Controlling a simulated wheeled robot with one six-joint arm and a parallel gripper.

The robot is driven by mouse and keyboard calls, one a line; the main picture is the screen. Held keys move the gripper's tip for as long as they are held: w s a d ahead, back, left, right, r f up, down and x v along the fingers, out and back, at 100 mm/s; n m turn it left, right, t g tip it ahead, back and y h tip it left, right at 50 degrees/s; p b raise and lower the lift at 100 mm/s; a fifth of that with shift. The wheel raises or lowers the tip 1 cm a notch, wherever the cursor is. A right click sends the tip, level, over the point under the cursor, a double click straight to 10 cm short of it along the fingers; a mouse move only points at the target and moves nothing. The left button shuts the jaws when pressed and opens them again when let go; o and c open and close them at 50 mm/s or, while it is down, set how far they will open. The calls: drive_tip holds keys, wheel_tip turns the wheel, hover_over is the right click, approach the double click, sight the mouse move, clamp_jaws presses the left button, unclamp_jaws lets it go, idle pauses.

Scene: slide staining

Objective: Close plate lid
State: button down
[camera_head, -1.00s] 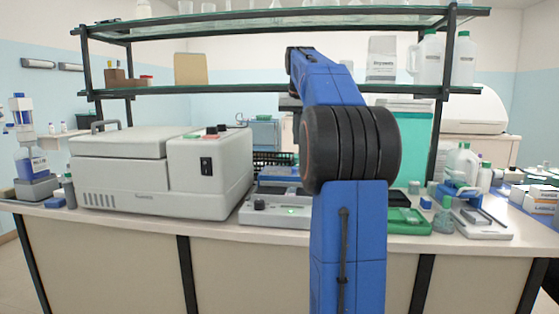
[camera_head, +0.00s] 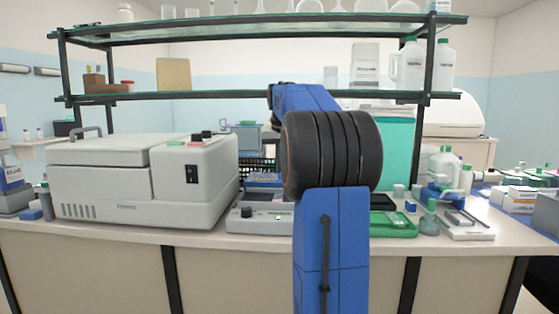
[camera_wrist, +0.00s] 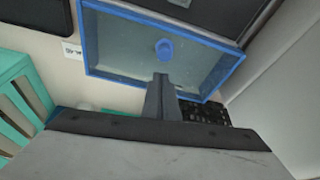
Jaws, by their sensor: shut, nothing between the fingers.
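In the wrist view a clear lid (camera_wrist: 125,50) with a blue frame and a round blue knob (camera_wrist: 164,48) lies just beyond my gripper (camera_wrist: 162,78). My gripper is shut and empty, its fingertips pointing toward the knob with a small gap in the picture. I cannot tell whether the fingers touch the pane. In the head view the grey plate device (camera_head: 258,218) stands on the bench, with a bluish part (camera_head: 264,180) behind its front panel. My arm covers its right side and hides my gripper there. The lid's exact angle cannot be told.
A large grey-white machine (camera_head: 105,185) stands close left of the device. A green tray (camera_head: 395,225), a teal container (camera_head: 395,145) and bottles (camera_head: 443,165) are to the right. A glass shelf (camera_head: 200,97) spans above the bench. A teal rack (camera_wrist: 15,85) shows in the wrist view.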

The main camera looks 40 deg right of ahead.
drive_tip(key=shift+s+a+f, duration=0.1)
drive_tip(key=shift+s+a, duration=0.55)
drive_tip(key=shift+s, duration=0.1)
drive_tip(key=s+a, duration=0.2)
drive_tip(key=a, duration=0.1)
drive_tip(key=s+a, duration=0.6)
drive_tip(key=shift+s+a, duration=0.1)
drive_tip(key=shift+a, duration=0.25)
drive_tip(key=shift+s+a, duration=0.2)
drive_tip(key=shift+s, duration=0.05)
drive_tip(key=shift+f, duration=0.15)
drive_tip(key=w+d, duration=0.2)
drive_tip(key=w, duration=0.1)
drive_tip(key=shift+w+d, duration=0.25)
drive_tip(key=shift+d, duration=0.1)
drive_tip(key=v, duration=1)
